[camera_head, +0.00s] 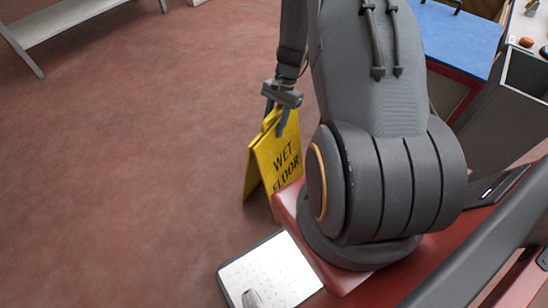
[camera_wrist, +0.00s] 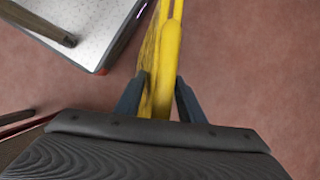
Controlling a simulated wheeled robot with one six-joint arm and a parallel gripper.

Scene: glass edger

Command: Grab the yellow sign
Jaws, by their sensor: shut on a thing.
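The yellow sign (camera_head: 276,157) reads "WET FLOOR" and stands as an upright folded A-frame on the red floor in the head view. My red base and arm hide its lower right part. My gripper (camera_head: 278,112) is at the top of the sign, pointing down. In the wrist view the sign (camera_wrist: 163,62) runs up between the two dark fingers of my gripper (camera_wrist: 157,98), which are shut on its top edge. The fingertips are partly hidden by the sign. I cannot tell whether the sign's feet touch the floor.
A white speckled plate with a dark edge (camera_head: 262,275) lies beside my base, and it also shows in the wrist view (camera_wrist: 88,18). A pale bench (camera_head: 62,22) stands at the far upper left. A blue-topped cabinet (camera_head: 452,38) stands at the upper right. The floor left of the sign is clear.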

